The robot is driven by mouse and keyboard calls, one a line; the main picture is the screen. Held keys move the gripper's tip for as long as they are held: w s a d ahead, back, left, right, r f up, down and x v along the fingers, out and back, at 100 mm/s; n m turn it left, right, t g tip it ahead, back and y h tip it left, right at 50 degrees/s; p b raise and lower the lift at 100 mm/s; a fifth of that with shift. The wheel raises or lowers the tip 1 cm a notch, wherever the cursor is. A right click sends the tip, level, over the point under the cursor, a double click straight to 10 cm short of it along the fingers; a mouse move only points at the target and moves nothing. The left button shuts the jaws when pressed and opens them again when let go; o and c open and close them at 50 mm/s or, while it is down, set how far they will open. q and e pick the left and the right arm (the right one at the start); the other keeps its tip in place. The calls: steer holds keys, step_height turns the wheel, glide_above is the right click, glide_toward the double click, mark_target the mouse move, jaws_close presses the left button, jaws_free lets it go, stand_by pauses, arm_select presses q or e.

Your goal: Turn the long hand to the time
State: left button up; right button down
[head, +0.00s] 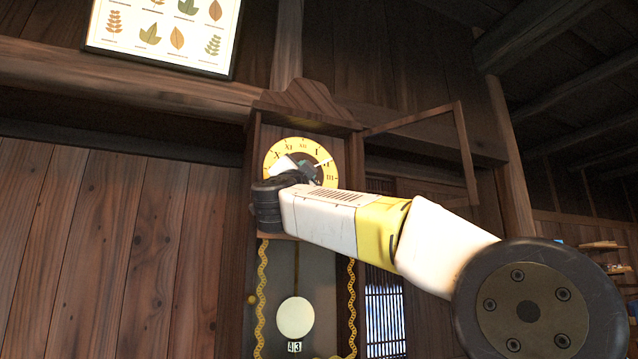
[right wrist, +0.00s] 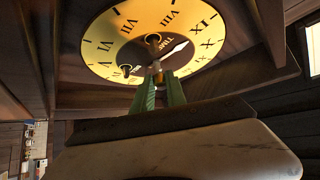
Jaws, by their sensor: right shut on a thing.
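The wall clock (head: 303,105) has a gold dial ring with black Roman numerals. My right gripper (head: 308,169) reaches across the front of the dial (head: 294,146). Its green fingers (right wrist: 160,80) are shut on the long hand, close to the dial's middle. A pale hand tip (head: 322,163) shows right of the fingers in the head view, near II. In the right wrist view a pale pointed hand (right wrist: 175,50) lies beside the fingertips. My gripper and arm hide the lower dial in the head view. My left gripper is out of view.
The clock's door frame (head: 465,150) stands open to the right, above my right arm. A pale round pendulum (head: 295,317) hangs below the dial, above a small "43" plate (head: 294,347). A leaf poster (head: 165,32) hangs upper left on the wooden wall.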

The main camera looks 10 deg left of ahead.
steer(key=shift+m, duration=0.3)
steer(key=shift+r, duration=0.1)
steer(key=c, duration=1.3)
jaws_free()
steer(key=shift+c, duration=0.2)
steer(key=v, duration=0.8)
steer(key=shift+d+r, duration=0.1)
steer(key=shift+r, duration=0.05)
